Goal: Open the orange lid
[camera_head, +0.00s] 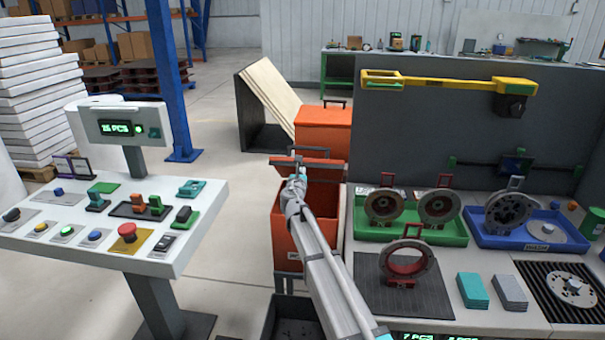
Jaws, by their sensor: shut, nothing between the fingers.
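An orange bin (290,228) stands left of the workbench. Its orange lid (322,163) shows as a narrow, nearly edge-on strip above the bin, with a dark handle (300,149) on its upper side. The lid appears raised, with a gap between it and the bin's front rim. My gripper (298,172) is shut and empty, at the lid's near edge by the handle. Whether it touches the lid cannot be told.
A second orange bin (322,128) with a handle on top stands behind. A control console (110,220) is at left. The workbench (452,307) at right holds green (450,232) and blue (500,240) trays. Open floor (235,215) lies between console and bin.

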